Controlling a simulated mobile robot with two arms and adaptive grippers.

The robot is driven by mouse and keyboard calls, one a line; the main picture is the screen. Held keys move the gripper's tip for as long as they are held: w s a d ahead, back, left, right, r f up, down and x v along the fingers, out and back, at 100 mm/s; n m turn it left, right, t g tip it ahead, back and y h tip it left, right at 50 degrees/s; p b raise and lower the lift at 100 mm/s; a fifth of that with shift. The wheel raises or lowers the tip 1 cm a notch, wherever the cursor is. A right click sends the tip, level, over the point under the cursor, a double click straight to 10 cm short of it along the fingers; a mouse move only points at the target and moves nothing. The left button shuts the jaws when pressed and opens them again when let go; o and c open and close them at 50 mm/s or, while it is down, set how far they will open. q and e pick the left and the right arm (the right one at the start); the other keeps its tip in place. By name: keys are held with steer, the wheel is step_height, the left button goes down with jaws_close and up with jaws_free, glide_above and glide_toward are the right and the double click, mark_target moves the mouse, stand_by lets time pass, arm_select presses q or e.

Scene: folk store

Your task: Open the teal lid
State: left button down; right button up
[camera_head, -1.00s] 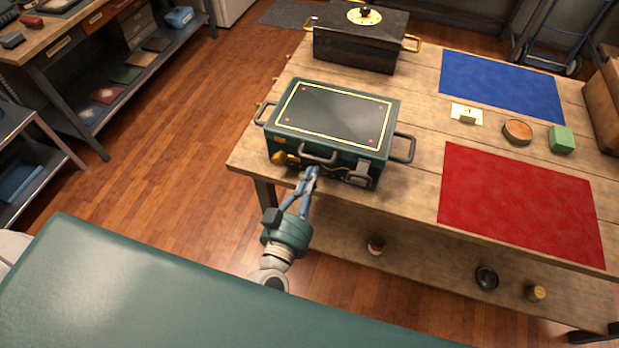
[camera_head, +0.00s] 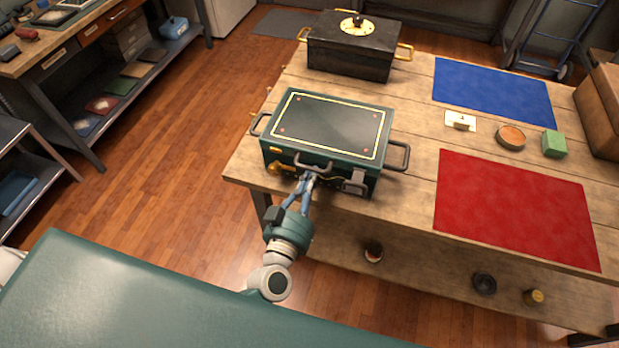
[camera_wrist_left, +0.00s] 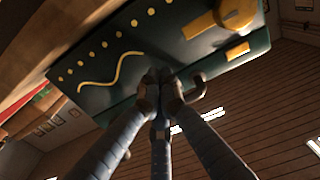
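The teal box stands on the wooden table's near left part; its teal lid (camera_head: 331,124) has a dark top panel with a yellow border and lies level, looking closed. A dark front handle (camera_head: 320,166) juts from the lid's near edge. My left gripper (camera_head: 309,179) reaches it from the near side. In the left wrist view, the fingers of my left gripper (camera_wrist_left: 162,91) come together around the dark handle (camera_wrist_left: 197,90), in front of the teal box front (camera_wrist_left: 110,73) with its yellow wavy line. The fingers partly hide the handle. My right gripper is out of view.
A black box (camera_head: 350,55) with brass handles stands behind the teal one. A red mat (camera_head: 515,208), blue mat (camera_head: 493,88), small card (camera_head: 460,121), round tin (camera_head: 511,136) and green block (camera_head: 554,143) lie to the right. A latch (camera_head: 355,182) sits right of the handle.

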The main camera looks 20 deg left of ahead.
arm_select(q)
steer(key=shift+w, duration=0.4)
steer(key=shift+s, duration=0.35)
steer(key=shift+r+p, duration=0.1)
steer(key=shift+p, duration=0.3)
step_height(320, 180, up, 2)
steer(key=p, duration=0.2)
steer(key=shift+r+p, duration=0.25)
steer(key=shift+p, duration=0.1)
